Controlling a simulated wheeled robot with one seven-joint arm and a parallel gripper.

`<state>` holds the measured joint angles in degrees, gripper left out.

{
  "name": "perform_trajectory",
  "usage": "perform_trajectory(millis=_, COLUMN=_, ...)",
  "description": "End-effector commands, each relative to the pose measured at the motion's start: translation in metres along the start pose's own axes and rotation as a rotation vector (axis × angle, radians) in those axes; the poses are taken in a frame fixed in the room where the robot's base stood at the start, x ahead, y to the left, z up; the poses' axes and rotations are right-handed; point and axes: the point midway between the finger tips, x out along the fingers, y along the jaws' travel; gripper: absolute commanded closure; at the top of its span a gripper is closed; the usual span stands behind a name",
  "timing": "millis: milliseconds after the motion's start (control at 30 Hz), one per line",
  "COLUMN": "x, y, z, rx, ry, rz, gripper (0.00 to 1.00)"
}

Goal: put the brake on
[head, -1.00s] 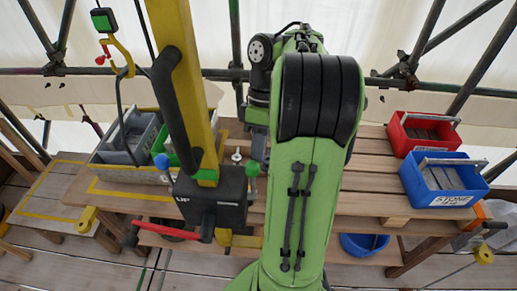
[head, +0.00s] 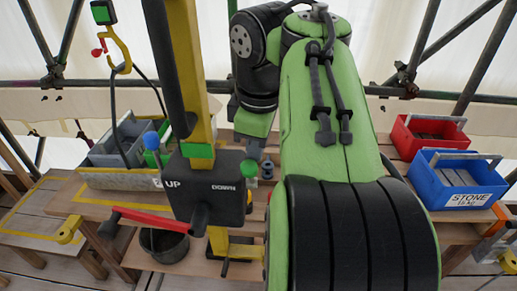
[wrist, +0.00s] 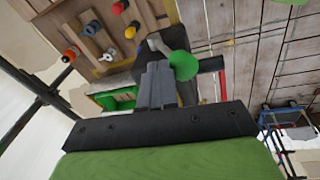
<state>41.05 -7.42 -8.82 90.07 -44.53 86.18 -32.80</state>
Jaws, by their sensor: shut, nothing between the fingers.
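A black winch box (head: 205,188) marked UP and DOWN sits on a yellow post. A lever with a green knob (head: 249,168) is at its right side, and a lever with a blue knob (head: 152,140) is at its left. A red crank handle (head: 142,220) sticks out at the front. No label tells which one is the brake. My gripper (wrist: 157,82) is shut and empty. In the wrist view the green knob (wrist: 183,65) is right beside the fingertips; I cannot tell whether they touch.
The yellow post (head: 205,110) with a black bar rises from the box. A grey crate (head: 118,165) stands left on the wooden bench. A red bin (head: 425,137) and a blue stone bin (head: 455,180) stand right. A dark bucket (head: 165,243) is below the crank.

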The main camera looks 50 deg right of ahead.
Motion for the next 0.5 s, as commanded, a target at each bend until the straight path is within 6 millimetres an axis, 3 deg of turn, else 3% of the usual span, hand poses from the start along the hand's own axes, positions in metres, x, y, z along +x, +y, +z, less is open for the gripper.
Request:
perform_trajectory(millis=33, x=0.011, y=-0.007, z=0.003, rx=-0.002, ry=0.007, rz=0.036, gripper=1.0)
perform_trajectory(millis=500, x=0.017, y=-0.041, z=0.009, rx=-0.021, ry=0.054, rz=0.302, gripper=1.0)
